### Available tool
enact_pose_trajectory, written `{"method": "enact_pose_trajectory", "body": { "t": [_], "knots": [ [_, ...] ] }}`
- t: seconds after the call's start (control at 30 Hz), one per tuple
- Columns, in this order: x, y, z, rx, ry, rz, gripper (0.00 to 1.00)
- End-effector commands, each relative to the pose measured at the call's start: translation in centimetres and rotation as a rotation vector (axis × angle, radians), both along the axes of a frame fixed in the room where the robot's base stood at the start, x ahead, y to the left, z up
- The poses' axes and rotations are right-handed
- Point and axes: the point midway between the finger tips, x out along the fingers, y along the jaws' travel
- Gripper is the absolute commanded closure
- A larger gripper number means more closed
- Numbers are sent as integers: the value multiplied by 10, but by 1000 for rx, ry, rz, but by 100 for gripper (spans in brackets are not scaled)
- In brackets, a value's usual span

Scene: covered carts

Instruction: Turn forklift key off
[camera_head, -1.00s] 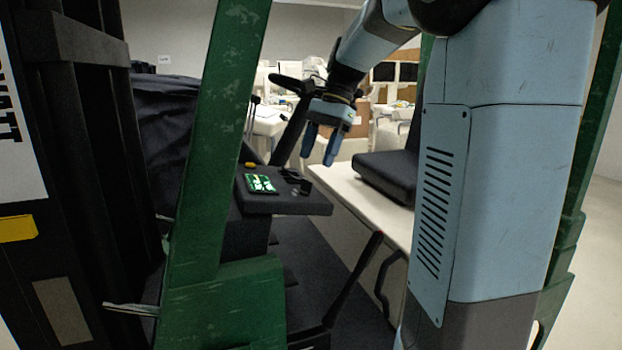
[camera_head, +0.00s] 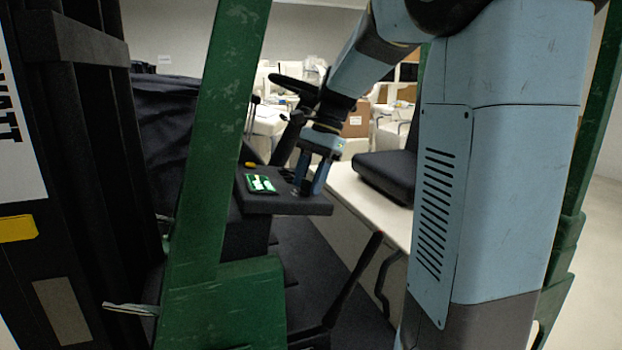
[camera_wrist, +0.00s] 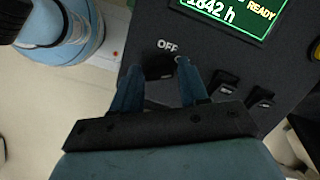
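The dark key (camera_wrist: 158,68) sits on the black control panel (camera_head: 240,203) under the white "OFF" label. In the wrist view, a letter of a second label shows at its right, partly covered. My gripper (camera_head: 308,190) is down at the panel's right end, pointing downward. In the wrist view, my gripper (camera_wrist: 160,80) has its two blue fingers apart, one on each side of the key. I cannot tell whether either finger touches it. The key is hidden behind the fingers in the head view. The green display (camera_wrist: 235,12) reads "READY" and hours.
Two black rocker switches (camera_wrist: 222,88) sit right of the fingers, and a yellow-rimmed button (camera_wrist: 315,48) at the panel's edge. A green pillar (camera_head: 215,130) stands left of my arm. A steering wheel (camera_head: 290,85) is behind the gripper, a black seat (camera_head: 385,175) to the right.

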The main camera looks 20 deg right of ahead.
Motion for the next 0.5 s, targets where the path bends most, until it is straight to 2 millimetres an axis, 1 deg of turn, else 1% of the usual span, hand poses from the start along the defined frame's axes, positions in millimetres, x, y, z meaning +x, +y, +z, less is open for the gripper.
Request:
{"method": "enact_pose_trajectory", "body": {
  "t": [0.03, 0.07, 0.4, 0.43, 0.5],
  "knots": [
    [0, 0, 0, 0, 0, 0, 62],
    [0, 0, 0, 0, 0, 0, 65],
    [0, 0, 0, 0, 0, 1, 97],
    [0, -6, 0, 0, 0, 0, 99],
    [0, -2, 0, 0, -1, 2, 99]
  ]
}}
